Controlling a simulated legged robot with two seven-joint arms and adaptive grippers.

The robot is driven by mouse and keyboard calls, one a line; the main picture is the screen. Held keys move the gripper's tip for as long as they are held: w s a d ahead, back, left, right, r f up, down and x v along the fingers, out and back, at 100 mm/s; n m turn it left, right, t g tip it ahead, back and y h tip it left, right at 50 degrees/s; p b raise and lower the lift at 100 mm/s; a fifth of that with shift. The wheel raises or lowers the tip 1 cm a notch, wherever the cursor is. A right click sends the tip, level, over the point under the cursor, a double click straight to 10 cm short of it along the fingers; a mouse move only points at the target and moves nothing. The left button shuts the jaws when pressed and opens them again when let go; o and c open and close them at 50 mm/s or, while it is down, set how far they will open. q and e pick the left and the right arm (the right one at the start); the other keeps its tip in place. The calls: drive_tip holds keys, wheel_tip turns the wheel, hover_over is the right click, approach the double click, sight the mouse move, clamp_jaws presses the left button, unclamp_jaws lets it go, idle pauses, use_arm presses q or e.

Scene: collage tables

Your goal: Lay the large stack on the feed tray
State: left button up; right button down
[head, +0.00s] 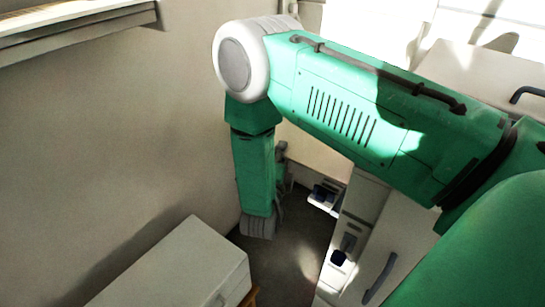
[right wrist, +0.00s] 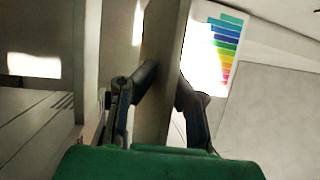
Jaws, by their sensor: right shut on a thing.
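My right gripper (right wrist: 166,86) is shut on a flat grey-brown slab (right wrist: 160,45) that stands upright between its two dark fingers in the right wrist view. I cannot tell from its plain face whether this slab is the large stack. In the head view the green right arm reaches down at the centre, and the gripper is mostly hidden behind it. I cannot pick out the feed tray in either view. My left gripper is not in view.
A pale box-like unit (head: 180,265) stands at the lower left. White cabinets (head: 372,235) with dark handles stand at the right. Dark floor (head: 285,255) lies between them. A shelf (head: 70,28) juts from the left wall. A white sheet with coloured bars (right wrist: 227,40) shows in the wrist view.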

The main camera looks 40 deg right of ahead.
sight(291, 144)
drive_tip(key=d, duration=0.2)
drive_tip(key=w+d, duration=0.1)
drive_tip(key=d, duration=0.1)
drive_tip(key=shift+f, duration=0.15)
drive_tip(key=shift+w+d+b, duration=0.25)
drive_tip(key=shift+d+b, duration=0.05)
drive_tip(key=shift+d, duration=0.25)
use_arm(q)
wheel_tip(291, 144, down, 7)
drive_tip(key=b, duration=0.6)
use_arm(e)
wheel_tip(291, 144, down, 8)
drive_tip(key=shift+f, duration=0.2)
drive_tip(key=c, duration=1.6)
unclamp_jaws()
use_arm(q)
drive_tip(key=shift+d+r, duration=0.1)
